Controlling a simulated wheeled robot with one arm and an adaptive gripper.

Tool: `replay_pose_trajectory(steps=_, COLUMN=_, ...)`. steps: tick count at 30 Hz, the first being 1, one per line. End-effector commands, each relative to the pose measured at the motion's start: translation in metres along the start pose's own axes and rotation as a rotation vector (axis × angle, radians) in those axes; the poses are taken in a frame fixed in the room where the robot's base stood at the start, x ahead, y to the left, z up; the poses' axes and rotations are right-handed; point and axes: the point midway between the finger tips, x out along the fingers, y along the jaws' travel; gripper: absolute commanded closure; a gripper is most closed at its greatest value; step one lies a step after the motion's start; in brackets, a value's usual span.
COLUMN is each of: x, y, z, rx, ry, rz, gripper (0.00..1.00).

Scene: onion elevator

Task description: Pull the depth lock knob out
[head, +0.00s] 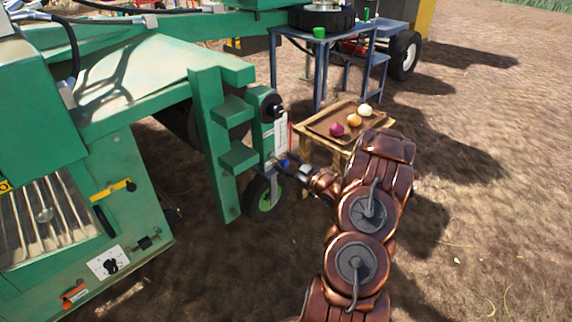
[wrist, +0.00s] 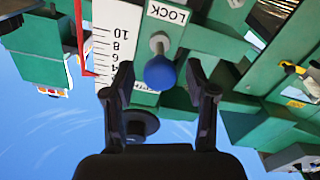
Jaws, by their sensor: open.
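The blue depth lock knob (wrist: 160,73) sits on a grey metal stem below a white label reading LOCK (wrist: 168,13), which appears upside down in the wrist view. My gripper (wrist: 160,80) is open, with one dark finger on each side of the knob and a visible gap on both sides. In the head view the knob (head: 285,163) is a small blue spot on the green machine, right at the end of my arm. My gripper (head: 293,166) is small there and partly hidden. How far the stem stands out is hard to tell.
A white numbered scale (wrist: 114,40) with a red pointer (wrist: 79,40) is beside the knob. A small wheel (head: 264,199) is below the green bracket. A wooden stand with a brown tray (head: 325,129) of onions is close to my arm. Open soil lies at right.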

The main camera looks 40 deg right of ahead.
Motion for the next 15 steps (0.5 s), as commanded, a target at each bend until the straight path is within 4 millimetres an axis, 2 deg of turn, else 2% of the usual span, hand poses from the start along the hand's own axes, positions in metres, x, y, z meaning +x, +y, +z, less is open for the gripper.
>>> replay_pose_trajectory(steps=5, x=-0.016, y=0.002, z=0.001, rx=0.0, ry=-0.002, rz=0.003, gripper=0.43)
replay_pose_trajectory(steps=15, x=-0.064, y=0.002, z=0.0, rx=0.0, ry=-0.001, rz=0.004, gripper=0.43)
